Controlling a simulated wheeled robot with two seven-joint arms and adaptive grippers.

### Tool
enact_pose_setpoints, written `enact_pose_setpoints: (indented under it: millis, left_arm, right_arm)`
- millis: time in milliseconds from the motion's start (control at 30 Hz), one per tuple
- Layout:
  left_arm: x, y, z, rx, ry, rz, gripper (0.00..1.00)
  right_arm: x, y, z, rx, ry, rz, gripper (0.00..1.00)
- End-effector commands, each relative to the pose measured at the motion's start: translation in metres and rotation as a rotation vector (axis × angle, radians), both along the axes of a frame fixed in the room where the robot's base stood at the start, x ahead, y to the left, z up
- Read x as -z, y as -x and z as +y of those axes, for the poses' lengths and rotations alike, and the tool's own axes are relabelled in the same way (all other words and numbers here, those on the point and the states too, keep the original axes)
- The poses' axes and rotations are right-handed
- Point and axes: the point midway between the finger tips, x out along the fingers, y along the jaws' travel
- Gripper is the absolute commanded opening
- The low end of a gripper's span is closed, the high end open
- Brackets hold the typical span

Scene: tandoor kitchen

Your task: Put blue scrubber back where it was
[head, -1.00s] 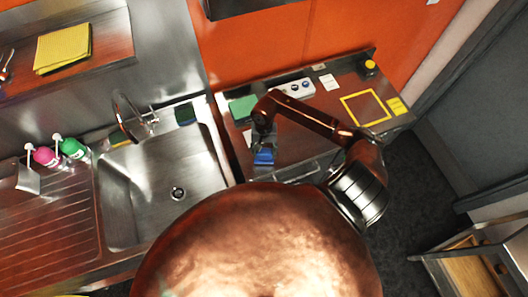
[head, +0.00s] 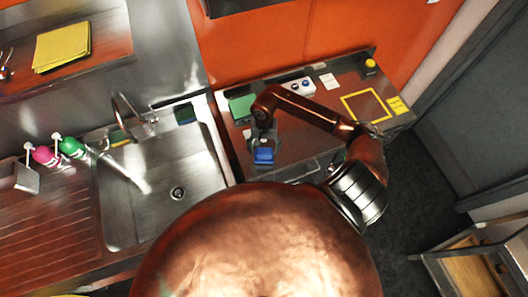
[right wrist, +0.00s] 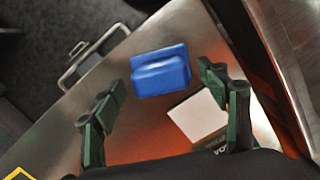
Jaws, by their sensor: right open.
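The blue scrubber (head: 263,156) is at the front left part of the steel counter (head: 300,160), right of the sink. In the right wrist view the blue scrubber (right wrist: 160,72) appears to rest on the counter near its edge. My right gripper (head: 264,141) is over the counter just behind the scrubber in the head view. It is open, and in the right wrist view its two green-padded fingers stand apart, with the scrubber beyond and between them, not gripped. A white card (right wrist: 198,116) lies beside the scrubber. My left gripper is not in view.
A green pad (head: 242,106), a white control box (head: 299,87) and a yellow-outlined square (head: 366,107) are on the counter. The sink (head: 160,190) with its tap lies left. A metal handle (right wrist: 88,55) sticks out past the counter edge. The right half of the counter is mostly clear.

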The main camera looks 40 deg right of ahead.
Motion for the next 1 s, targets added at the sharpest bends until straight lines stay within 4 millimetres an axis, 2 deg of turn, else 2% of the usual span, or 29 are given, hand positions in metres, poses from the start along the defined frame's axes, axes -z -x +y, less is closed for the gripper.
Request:
enact_pose_setpoints:
  millis: [300,500,700,1000]
  left_arm:
    - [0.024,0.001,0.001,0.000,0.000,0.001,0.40]
    - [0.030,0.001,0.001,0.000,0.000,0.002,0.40]
    - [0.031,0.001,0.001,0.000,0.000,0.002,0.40]
    - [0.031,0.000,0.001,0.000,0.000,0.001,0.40]
  right_arm:
    - [-0.064,-0.007,-0.006,-0.002,0.005,-0.003,0.68]
    - [-0.091,-0.008,-0.008,0.000,0.002,0.001,0.68]
    - [-0.100,-0.009,-0.007,0.000,0.000,0.001,0.68]
    - [-0.100,-0.009,-0.007,0.000,-0.001,0.002,0.68]
